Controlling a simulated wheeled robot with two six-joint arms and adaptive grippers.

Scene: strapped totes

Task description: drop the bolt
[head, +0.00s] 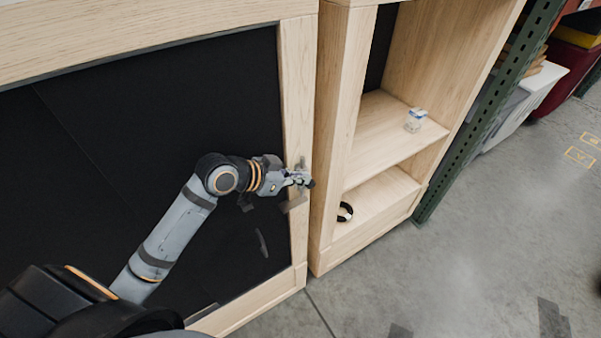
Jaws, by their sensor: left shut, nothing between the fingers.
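My left gripper (303,181) reaches in from the left and is shut, with nothing seen in it. Its fingertips are at the pale wooden upright on the right side of the black panel (150,120). Grey metal pieces (294,203) show on that upright just below the fingers, and a smaller grey bit shows just above. They may be the bolt, but the gripper covers part of them and I cannot tell its position or whether the fingers touch it. My right gripper is out of view.
An open wooden shelf unit (334,150) stands right of the panel. A small clear and blue item (415,120) sits on its upper shelf, a black ring (345,212) on the lower one. A green rack post (490,105) stands beyond; concrete floor (480,260) at right is open.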

